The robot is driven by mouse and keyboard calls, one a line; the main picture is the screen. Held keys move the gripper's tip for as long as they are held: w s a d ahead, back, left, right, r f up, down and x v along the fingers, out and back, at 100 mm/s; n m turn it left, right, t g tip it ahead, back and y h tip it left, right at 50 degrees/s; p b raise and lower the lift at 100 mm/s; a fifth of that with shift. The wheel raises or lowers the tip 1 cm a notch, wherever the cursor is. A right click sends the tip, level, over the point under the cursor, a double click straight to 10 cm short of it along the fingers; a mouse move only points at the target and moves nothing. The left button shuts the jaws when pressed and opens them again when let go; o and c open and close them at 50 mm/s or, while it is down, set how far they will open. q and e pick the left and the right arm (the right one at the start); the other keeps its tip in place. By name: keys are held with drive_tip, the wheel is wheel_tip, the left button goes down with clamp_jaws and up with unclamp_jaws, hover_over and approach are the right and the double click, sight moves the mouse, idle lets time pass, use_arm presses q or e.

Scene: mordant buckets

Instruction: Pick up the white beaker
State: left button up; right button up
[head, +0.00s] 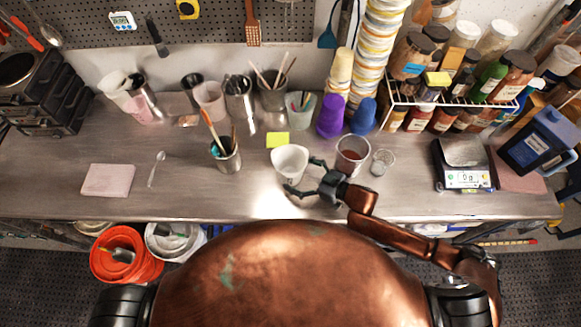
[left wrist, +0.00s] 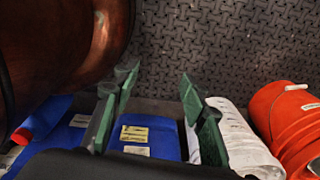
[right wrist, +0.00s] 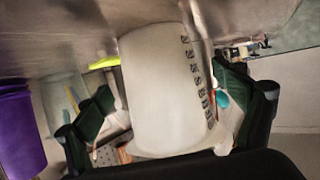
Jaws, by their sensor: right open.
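The white beaker (head: 290,160) stands upright on the steel bench, in the middle of the head view. My right gripper (head: 302,176) is open at its near right side, with one finger in front and one to the right. In the right wrist view the beaker (right wrist: 160,90), with dark graduation marks, fills the gap between the spread fingers. I cannot tell whether either finger touches it. My left gripper (left wrist: 156,88) is open and empty, low over the floor; it does not show in the head view.
An orange bucket (head: 125,255) sits below the bench.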

sight(281, 166)
drive_tip(key=x, duration=0.2)
drive_tip(key=shift+w+a, duration=0.15)
drive_tip(key=shift+a, duration=0.15)
drive_tip(key=shift+w+a+f, duration=0.1)
drive_tip(key=shift+w+a, duration=0.1)
drive_tip(key=shift+a, duration=0.05)
drive_tip(key=shift+f, duration=0.1)
drive_tip(key=c, duration=2)
use_arm(q)
drive_tip(key=shift+w+r, duration=0.25)
drive_tip(key=shift+w, duration=0.5)
use_arm(e)
drive_tip(key=shift+w+a, duration=0.1)
drive_tip(key=shift+c, duration=0.2)
